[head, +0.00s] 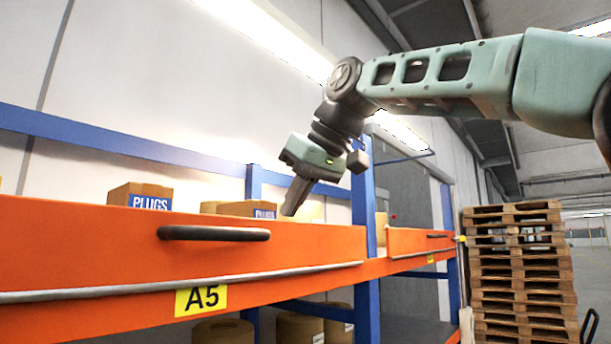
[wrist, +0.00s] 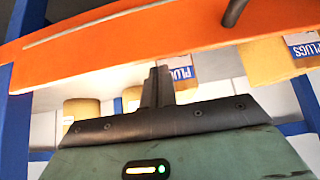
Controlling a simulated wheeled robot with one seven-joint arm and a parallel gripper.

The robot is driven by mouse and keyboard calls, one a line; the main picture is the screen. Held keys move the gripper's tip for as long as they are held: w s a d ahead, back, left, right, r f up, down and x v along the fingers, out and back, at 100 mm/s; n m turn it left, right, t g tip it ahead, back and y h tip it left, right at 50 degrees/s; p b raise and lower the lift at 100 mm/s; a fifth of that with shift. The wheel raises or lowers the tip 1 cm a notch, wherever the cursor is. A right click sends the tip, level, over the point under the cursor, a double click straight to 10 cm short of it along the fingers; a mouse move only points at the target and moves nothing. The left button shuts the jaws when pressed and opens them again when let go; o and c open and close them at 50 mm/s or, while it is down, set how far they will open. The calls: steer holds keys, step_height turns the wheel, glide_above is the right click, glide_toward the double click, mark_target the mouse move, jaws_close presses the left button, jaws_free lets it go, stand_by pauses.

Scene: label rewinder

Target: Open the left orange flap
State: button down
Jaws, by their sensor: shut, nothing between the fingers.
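The left orange flap (head: 90,240) is a long upright panel across the front of the shelf, with a black bar handle (head: 213,233) near its upper edge. It stands closed in front of the boxes. In the wrist view the flap (wrist: 110,38) crosses the top, with part of its handle (wrist: 234,10) at the upper right. My gripper (head: 290,212) points down near the flap's top edge, right of the handle and apart from it. The fingers (wrist: 158,72) are shut together and empty. I cannot tell whether the tips touch the flap.
Boxes marked PLUGS (head: 140,196) stand behind the flap. A blue post (head: 364,220) separates it from a second orange flap (head: 410,241) at the right. A yellow A5 label (head: 201,300) is below the flap. Stacked pallets (head: 520,270) stand at the far right.

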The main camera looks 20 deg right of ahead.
steer(key=shift+x, duration=0.9)
steer(key=shift+s+d+f+t+b, duration=0.1)
steer(key=shift+f+t+b, duration=0.2)
steer(key=shift+b, duration=0.55)
steer(key=shift+s+r+y, duration=0.1)
steer(key=shift+r+y, duration=0.1)
steer(key=shift+y, duration=0.1)
steer(key=shift+b, duration=0.4)
